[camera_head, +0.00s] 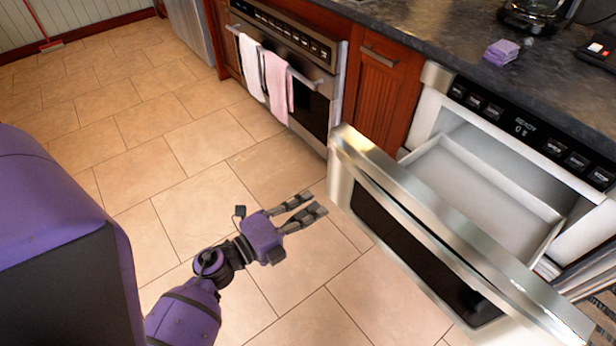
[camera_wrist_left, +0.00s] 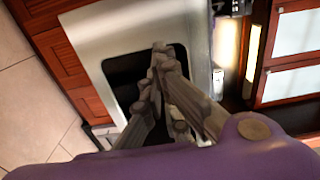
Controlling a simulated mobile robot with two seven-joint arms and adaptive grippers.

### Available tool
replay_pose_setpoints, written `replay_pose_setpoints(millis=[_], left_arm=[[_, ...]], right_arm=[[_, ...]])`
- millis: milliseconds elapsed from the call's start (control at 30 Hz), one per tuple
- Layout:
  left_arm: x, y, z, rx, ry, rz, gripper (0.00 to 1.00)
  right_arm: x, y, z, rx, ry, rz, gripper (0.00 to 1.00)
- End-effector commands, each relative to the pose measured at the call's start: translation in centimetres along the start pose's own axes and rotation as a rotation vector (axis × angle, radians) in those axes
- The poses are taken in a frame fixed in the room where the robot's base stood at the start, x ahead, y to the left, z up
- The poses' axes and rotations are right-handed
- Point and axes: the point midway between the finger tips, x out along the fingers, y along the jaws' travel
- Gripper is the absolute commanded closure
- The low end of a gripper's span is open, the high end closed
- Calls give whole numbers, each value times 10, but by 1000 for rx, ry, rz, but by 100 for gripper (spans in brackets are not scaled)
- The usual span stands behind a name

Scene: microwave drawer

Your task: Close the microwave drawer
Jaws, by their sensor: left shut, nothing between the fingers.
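The microwave drawer is pulled well out from under the counter. Its steel front (camera_head: 440,225) has a dark window, and its pale empty tray (camera_head: 480,190) shows behind. The microwave's control panel (camera_head: 530,130) is above the tray. My left gripper (camera_head: 314,204) is in front of the drawer, to the left of its front panel and apart from it in the head view. In the left wrist view, the gripper's fingers (camera_wrist_left: 163,62) meet at the tips with nothing between them, and the drawer front (camera_wrist_left: 105,45) with its dark window lies beyond them. My right gripper is not in view.
An oven (camera_head: 290,60) with two towels on its handle stands left of a wooden cabinet (camera_head: 380,85). The dark counter (camera_head: 430,40) carries a purple sponge (camera_head: 501,52) and a coffee maker (camera_head: 535,14). The tiled floor (camera_head: 190,140) before the oven is clear.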

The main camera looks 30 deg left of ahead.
Motion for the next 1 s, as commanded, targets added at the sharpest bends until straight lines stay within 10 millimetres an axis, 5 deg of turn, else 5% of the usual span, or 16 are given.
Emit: replay_pose_setpoints(millis=[200,500,1000], left_arm=[[50,-1,0,-2,0,-4,100],[97,0,0,-2,-1,-2,100],[107,0,0,-3,-1,0,100]], right_arm=[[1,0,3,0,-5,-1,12],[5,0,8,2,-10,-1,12],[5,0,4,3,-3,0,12]])
